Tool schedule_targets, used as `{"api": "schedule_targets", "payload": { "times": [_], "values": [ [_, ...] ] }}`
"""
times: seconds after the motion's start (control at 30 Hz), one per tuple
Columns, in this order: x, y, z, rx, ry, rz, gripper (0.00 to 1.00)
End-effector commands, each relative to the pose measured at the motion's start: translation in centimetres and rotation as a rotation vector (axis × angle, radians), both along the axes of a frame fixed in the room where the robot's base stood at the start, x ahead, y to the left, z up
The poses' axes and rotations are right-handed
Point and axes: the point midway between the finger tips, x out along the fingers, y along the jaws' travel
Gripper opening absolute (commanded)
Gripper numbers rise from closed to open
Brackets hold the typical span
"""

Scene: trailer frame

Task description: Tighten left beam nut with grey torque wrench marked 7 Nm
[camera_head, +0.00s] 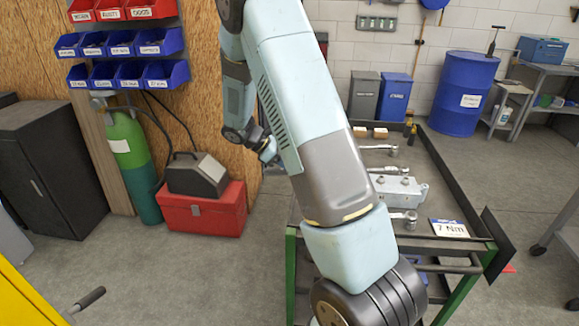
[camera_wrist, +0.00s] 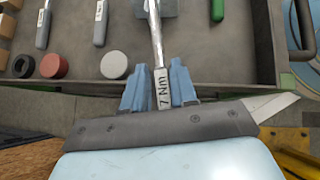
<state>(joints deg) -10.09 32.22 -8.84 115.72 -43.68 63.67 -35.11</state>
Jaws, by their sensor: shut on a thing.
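My gripper (camera_wrist: 160,88) is shut on the grey torque wrench (camera_wrist: 157,45) in the wrist view. Its two blue fingers stand on either side of the handle, whose white label reads 7 Nm. The metal shaft runs up and away from the fingers, and its far end leaves the top of the picture. I cannot make out the left beam nut in either view. In the head view my arm fills the middle, and I cannot make out the held wrench there.
A dark tray (camera_wrist: 220,70) holds more wrenches, a red cylinder (camera_wrist: 54,66) and a black cylinder (camera_wrist: 21,66). In the head view, a green-legged bench (camera_head: 465,243) carries wrenches, a grey block (camera_head: 398,190) and a 7 Nm sign (camera_head: 450,228). A red toolbox (camera_head: 205,212) stands left.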

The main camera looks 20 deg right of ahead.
Motion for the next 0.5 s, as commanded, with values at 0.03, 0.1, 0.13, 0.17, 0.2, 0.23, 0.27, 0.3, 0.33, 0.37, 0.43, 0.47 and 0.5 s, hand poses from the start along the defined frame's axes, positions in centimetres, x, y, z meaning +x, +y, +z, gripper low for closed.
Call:
{"api": "schedule_targets", "payload": {
  "times": [0.03,0.1,0.13,0.17,0.2,0.23,0.27,0.3,0.33,0.37,0.43,0.47,0.5],
  "values": [
    [0.4,-0.2,0.0,-0.001,-0.001,-0.015,0.0],
    [0.9,-0.4,0.0,0.0,-0.002,-0.037,0.0],
    [1.1,-0.5,0.0,0.0,-0.002,-0.046,0.0],
    [1.2,-0.6,0.0,-0.001,-0.002,-0.054,0.0],
    [1.5,-0.7,0.0,-0.001,-0.002,-0.066,0.0],
    [1.7,-0.8,0.0,-0.001,-0.002,-0.076,0.0],
    [1.9,-0.9,0.0,-0.001,-0.002,-0.084,0.0],
    [2.0,-1.0,0.0,-0.001,-0.001,-0.094,0.0],
    [2.2,-1.0,0.0,0.0,-0.001,-0.1,0.0],
    [2.3,-1.1,0.0,-0.001,-0.002,-0.105,0.0],
    [2.5,-1.1,0.0,0.0,-0.001,-0.114,0.0],
    [2.5,-1.1,0.0,0.0,-0.002,-0.117,0.0],
    [2.6,-1.1,0.0,0.001,-0.001,-0.119,0.0]
  ]
}}
